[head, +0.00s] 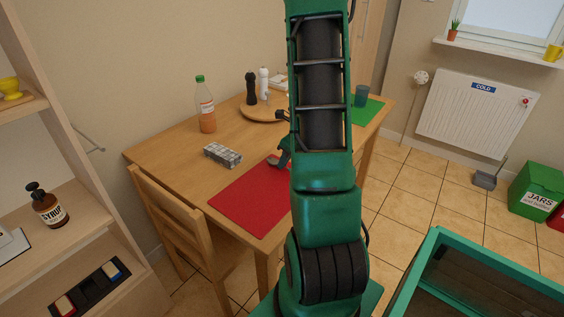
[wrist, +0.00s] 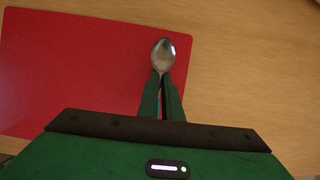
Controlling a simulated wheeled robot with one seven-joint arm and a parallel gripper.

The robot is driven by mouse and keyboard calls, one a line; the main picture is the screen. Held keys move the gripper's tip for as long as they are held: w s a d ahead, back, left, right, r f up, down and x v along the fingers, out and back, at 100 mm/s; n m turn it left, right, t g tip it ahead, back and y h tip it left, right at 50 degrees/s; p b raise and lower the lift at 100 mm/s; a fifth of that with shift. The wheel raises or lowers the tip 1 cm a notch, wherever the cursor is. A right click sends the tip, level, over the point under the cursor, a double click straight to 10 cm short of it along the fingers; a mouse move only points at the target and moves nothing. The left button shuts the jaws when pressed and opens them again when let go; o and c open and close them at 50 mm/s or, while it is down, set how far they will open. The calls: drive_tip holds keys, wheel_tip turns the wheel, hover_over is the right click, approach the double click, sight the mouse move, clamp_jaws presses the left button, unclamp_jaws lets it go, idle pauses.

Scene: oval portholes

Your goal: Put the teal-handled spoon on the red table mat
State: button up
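The red table mat (head: 243,203) lies flat near the front edge of the wooden table; it also fills the left of the wrist view (wrist: 75,65). The spoon (wrist: 163,56) shows its shiny metal bowl just beyond my fingertips, over the mat's right edge in the wrist view. Its handle runs back between my fingers and is mostly hidden. My gripper (wrist: 161,88) is shut on the spoon. In the head view my gripper (head: 283,156) is low by the mat's far edge, partly behind my arm. I cannot tell whether the spoon touches the mat.
On the table (head: 168,160) are a grey patterned box (head: 222,156), a bottle (head: 205,105), and a round wooden board (head: 262,115) with two mills. A green mat (head: 366,110) with a dark cup (head: 361,95) lies at the far right. A chair (head: 190,215) stands at the front left.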

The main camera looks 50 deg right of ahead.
drive_tip(key=o, duration=0.3)
drive_tip(key=shift+o, duration=0.2)
drive_tip(key=shift+r, duration=0.1)
drive_tip(key=v, duration=1.1)
drive_tip(key=s+a+r+n+g, duration=0.2)
drive_tip(key=s+a+r+n, duration=0.2)
drive_tip(key=s+a+n, duration=0.4)
drive_tip(key=s+a+r+n+g, duration=0.2)
drive_tip(key=s+a+r+n, duration=0.2)
drive_tip(key=s+a+n, duration=0.4)
drive_tip(key=a+n, duration=0.6)
drive_tip(key=n, duration=0.6)
drive_tip(key=shift+s+a+n+g, duration=0.25)
drive_tip(key=shift+a+n+g, duration=0.05)
drive_tip(key=shift+a+g, duration=0.1)
